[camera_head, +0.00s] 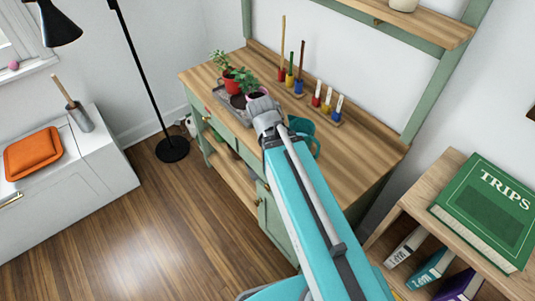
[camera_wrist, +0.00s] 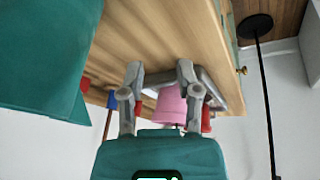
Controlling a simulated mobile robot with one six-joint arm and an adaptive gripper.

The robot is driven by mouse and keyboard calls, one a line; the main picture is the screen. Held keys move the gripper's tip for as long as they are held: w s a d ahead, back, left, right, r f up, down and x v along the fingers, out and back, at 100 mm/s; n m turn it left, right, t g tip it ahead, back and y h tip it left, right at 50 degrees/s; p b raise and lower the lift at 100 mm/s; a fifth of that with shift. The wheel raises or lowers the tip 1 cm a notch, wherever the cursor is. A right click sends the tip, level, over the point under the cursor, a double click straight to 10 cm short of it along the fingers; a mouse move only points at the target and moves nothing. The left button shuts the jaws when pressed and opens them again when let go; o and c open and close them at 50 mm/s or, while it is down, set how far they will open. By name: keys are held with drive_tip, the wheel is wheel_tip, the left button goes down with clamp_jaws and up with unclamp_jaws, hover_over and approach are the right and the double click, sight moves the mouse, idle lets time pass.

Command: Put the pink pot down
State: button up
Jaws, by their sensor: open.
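The pink pot (camera_wrist: 171,104) sits between the two fingers of my gripper (camera_wrist: 160,76) in the wrist view, closer to the right finger. A little of the pink pot (camera_head: 256,95) shows in the head view, with a green plant above it. My gripper (camera_head: 264,108) is open around it, and its wrist hides part of the pot. The pot is at the near right end of a grey tray (camera_head: 230,110) on the wooden bench. I cannot tell whether its base rests on the tray.
A red pot (camera_head: 232,84) with a plant stands on the tray. Coloured tools (camera_head: 290,78) stand in holders along the back of the bench (camera_head: 356,135). A teal container (camera_head: 302,128) is right of my gripper. The bench's right part is clear.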

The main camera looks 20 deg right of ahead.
drive_tip(key=s+a+f+n+g+y, duration=0.1)
drive_tip(key=s+a+g+y, duration=0.1)
drive_tip(key=s+g, duration=0.2)
drive_tip(key=s, duration=0.3)
drive_tip(key=shift+s+f+n, duration=0.2)
drive_tip(key=shift+f+n, duration=0.1)
wheel_tip(320, 180, up, 8)
drive_tip(key=p, duration=0.8)
drive_tip(key=shift+a, duration=0.1)
idle(0.7)
